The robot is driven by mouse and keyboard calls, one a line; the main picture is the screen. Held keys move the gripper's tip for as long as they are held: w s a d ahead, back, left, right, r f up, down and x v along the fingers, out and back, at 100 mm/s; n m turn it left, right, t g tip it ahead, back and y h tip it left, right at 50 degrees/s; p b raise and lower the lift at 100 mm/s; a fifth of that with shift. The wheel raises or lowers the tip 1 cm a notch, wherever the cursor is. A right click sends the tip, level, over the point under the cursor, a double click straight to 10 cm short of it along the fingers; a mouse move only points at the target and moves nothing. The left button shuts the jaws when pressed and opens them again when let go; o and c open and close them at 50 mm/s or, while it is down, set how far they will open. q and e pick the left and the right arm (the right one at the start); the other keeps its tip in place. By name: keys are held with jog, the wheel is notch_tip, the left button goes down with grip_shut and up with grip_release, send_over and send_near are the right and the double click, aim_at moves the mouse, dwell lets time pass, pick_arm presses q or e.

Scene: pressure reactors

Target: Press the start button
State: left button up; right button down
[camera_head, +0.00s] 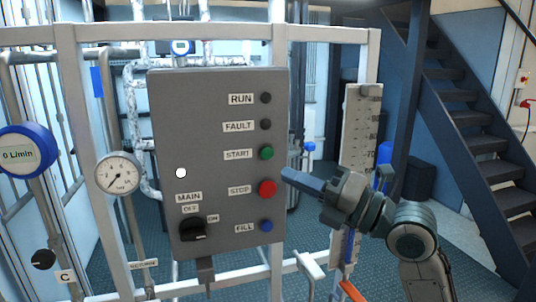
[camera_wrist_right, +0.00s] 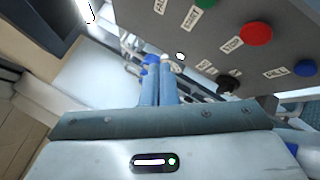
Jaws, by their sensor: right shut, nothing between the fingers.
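The green start button (camera_head: 266,153) sits on the right side of the grey control panel (camera_head: 165,130), beside its START label. The red stop button (camera_head: 267,188) is below it and the blue fill button (camera_head: 266,226) lower still. In the right wrist view the green button (camera_wrist_right: 205,3) is cut by the top edge. My right gripper (camera_head: 287,175) is shut and empty. In the head view its tip appears just right of the panel's edge, between the heights of the start and stop buttons. Its shut fingers (camera_wrist_right: 162,65) show in the right wrist view. My left gripper is not in view.
The panel hangs on a white frame (camera_head: 68,80). A black main switch (camera_head: 193,229) is at its lower left. A gauge (camera_head: 118,174) and a blue flow meter (camera_head: 27,152) stand left. A scale board (camera_head: 360,125) is behind my right arm; stairs (camera_head: 460,120) rise at right.

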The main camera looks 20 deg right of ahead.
aim_at(267, 153)
jog(key=shift+w, duration=0.15)
jog(key=w, duration=0.8)
jog(key=shift+w+a, duration=0.2)
jog(key=shift+w, duration=0.15)
jog(key=shift+s, duration=0.1)
dwell(1.8)
jog(key=shift+w+f+b, duration=0.1)
jog(key=shift+w+b, duration=0.4)
jog(key=shift+b, duration=0.3)
